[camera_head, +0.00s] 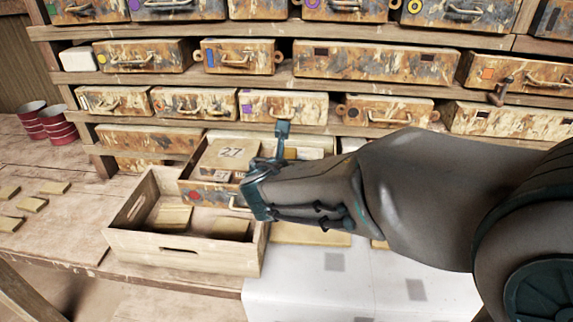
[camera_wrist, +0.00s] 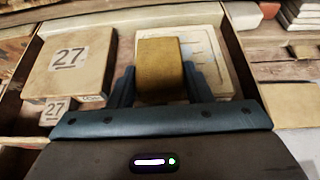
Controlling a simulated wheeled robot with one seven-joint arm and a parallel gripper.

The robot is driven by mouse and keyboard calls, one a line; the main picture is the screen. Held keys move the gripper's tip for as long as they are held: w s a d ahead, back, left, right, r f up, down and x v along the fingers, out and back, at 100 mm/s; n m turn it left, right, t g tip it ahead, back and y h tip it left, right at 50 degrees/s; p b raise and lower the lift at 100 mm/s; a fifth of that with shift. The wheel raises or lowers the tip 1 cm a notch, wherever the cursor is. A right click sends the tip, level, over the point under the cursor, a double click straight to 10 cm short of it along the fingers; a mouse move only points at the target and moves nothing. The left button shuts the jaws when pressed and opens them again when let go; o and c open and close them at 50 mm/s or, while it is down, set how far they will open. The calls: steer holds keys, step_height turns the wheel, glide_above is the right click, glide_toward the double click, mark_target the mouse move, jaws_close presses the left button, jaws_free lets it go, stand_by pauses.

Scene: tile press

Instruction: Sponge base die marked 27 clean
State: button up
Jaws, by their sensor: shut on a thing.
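My gripper (camera_wrist: 160,86) is shut on a yellow-brown sponge block (camera_wrist: 160,64). It holds the sponge over a pale flat block (camera_wrist: 209,58) with faint lines on its face. I cannot tell whether sponge and block touch. Part of the pale block is hidden behind the sponge and fingers. A tan block marked 27 (camera_wrist: 72,64) lies to the left, with a second 27 label on its near side. In the head view the block marked 27 (camera_head: 226,154) sits in a pulled-out drawer (camera_head: 207,193), and my gripper (camera_head: 272,158) is at its right.
An open wooden crate (camera_head: 182,252) holding tan pieces stands in front of the drawer. Shelves of paint-stained drawers (camera_head: 375,62) rise behind. Red-banded tins (camera_head: 57,124) and loose tiles (camera_head: 32,204) are at left. A white surface (camera_head: 350,275) is at front right.

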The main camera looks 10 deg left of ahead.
steer(key=shift+r, duration=0.15)
steer(key=shift+w+d+b, duration=0.15)
steer(key=shift+d+b, duration=0.55)
steer(key=shift+d, duration=1.55)
steer(key=shift+f+b, duration=0.65)
steer(key=shift+b, duration=0.05)
steer(key=shift+w, duration=0.85)
steer(key=shift+w+a, duration=0.15)
steer(key=shift+w, duration=0.7)
steer(key=shift+b, duration=0.3)
steer(key=shift+w, duration=0.9)
